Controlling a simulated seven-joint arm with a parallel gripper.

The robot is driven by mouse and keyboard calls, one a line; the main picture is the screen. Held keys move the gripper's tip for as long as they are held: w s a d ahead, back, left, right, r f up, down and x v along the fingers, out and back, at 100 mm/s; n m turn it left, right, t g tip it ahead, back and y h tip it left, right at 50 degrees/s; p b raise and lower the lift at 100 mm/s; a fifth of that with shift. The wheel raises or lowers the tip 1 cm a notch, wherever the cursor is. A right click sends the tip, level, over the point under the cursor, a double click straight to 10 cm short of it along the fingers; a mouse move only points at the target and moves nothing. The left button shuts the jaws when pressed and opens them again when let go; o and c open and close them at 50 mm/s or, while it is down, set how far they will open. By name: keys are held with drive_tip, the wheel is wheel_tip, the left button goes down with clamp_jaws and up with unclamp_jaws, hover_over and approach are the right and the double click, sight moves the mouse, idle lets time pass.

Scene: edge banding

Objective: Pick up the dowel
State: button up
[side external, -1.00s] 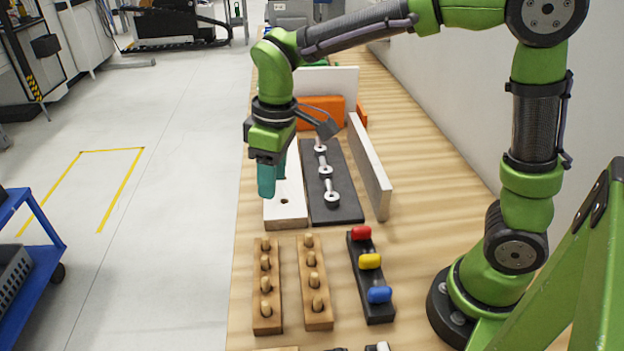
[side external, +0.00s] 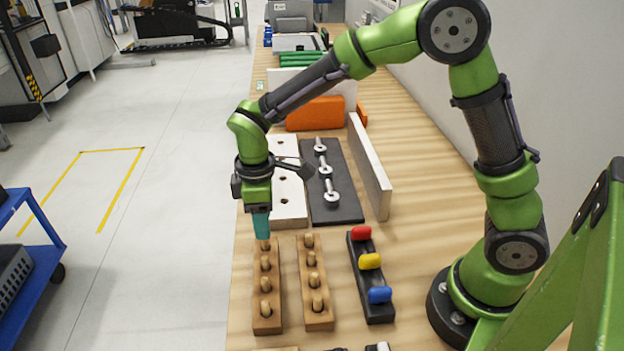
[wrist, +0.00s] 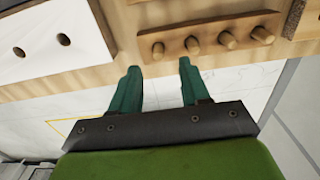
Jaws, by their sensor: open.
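Several wooden dowels stand upright in two wooden racks. The left rack (side external: 267,318) holds a row of them, with one dowel (side external: 265,263) near its middle. The right rack (side external: 315,318) holds another row, such as this dowel (side external: 312,280). My gripper (side external: 262,236) is at the far end of the left rack, close to its farthest dowel (side external: 265,246). Contact with the dowel cannot be told.
A white board (side external: 289,212) with holes lies beyond the racks, beside a black plate (side external: 340,212) with metal fittings. A black holder (side external: 376,308) with red, yellow and blue handles stands right of the racks. A pale upright panel (side external: 369,165) and orange block (side external: 315,113) stand farther back.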

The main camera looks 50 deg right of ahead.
sight(266, 246)
drive_tip(key=shift+w+d+f, duration=0.1)
drive_tip(key=shift+f, duration=2.65)
drive_tip(key=shift+c, duration=0.4)
clamp_jaws()
